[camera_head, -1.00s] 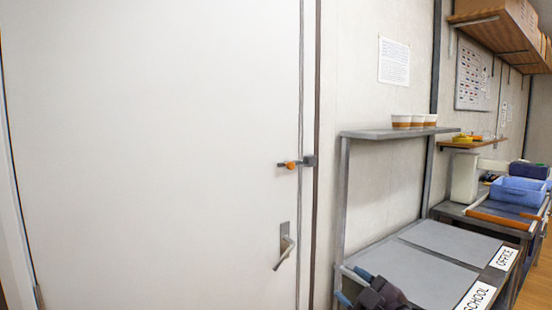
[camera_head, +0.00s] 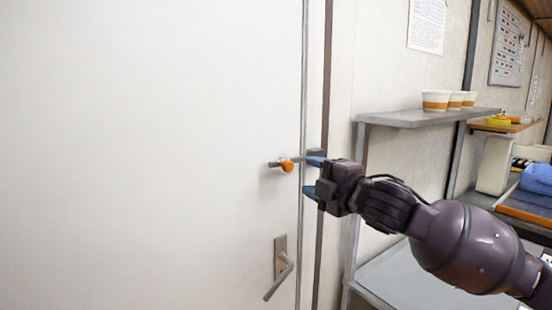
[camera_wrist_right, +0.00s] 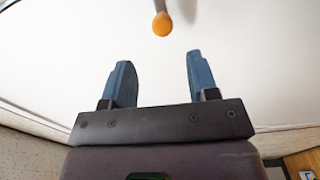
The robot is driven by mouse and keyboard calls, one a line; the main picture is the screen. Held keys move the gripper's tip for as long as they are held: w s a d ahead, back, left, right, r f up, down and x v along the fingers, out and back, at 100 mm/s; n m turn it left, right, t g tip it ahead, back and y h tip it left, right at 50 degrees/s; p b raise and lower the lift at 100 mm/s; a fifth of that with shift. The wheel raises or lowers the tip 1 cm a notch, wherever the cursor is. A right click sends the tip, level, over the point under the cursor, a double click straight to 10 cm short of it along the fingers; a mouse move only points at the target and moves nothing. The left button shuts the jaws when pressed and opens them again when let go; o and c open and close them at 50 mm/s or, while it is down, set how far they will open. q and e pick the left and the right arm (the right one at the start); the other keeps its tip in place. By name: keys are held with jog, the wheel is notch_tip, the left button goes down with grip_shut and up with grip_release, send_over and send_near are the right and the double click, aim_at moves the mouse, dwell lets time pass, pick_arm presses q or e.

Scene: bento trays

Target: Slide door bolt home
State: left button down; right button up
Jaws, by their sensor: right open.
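The door bolt (camera_head: 286,164) has an orange knob on a grey metal rod and sits on the white door (camera_head: 150,150) near its right edge. The bolt's keeper on the frame is partly hidden behind my gripper. My right gripper (camera_head: 311,176) is open and empty, just right of and slightly below the knob, fingers pointing left. In the right wrist view the knob (camera_wrist_right: 162,24) is beyond the open fingertips (camera_wrist_right: 158,72), apart from them. My left gripper is not in view.
A door handle (camera_head: 280,267) on a plate is below the bolt. A grey shelf (camera_head: 425,117) with paper cups (camera_head: 437,100) stands right of the door frame, above my arm. A blue bin (camera_head: 537,179) is further right.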

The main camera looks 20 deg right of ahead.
aim_at(290, 168)
jog(key=shift+n, duration=0.4)
jog(key=x, duration=0.9)
jog(key=shift+w+f, duration=0.2)
jog(key=shift+w, duration=0.25)
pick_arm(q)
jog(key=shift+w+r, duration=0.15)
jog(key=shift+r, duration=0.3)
pick_arm(e)
jog(key=shift+w+a, duration=0.1)
jog(key=shift+w, duration=0.4)
jog(key=shift+c, duration=0.3)
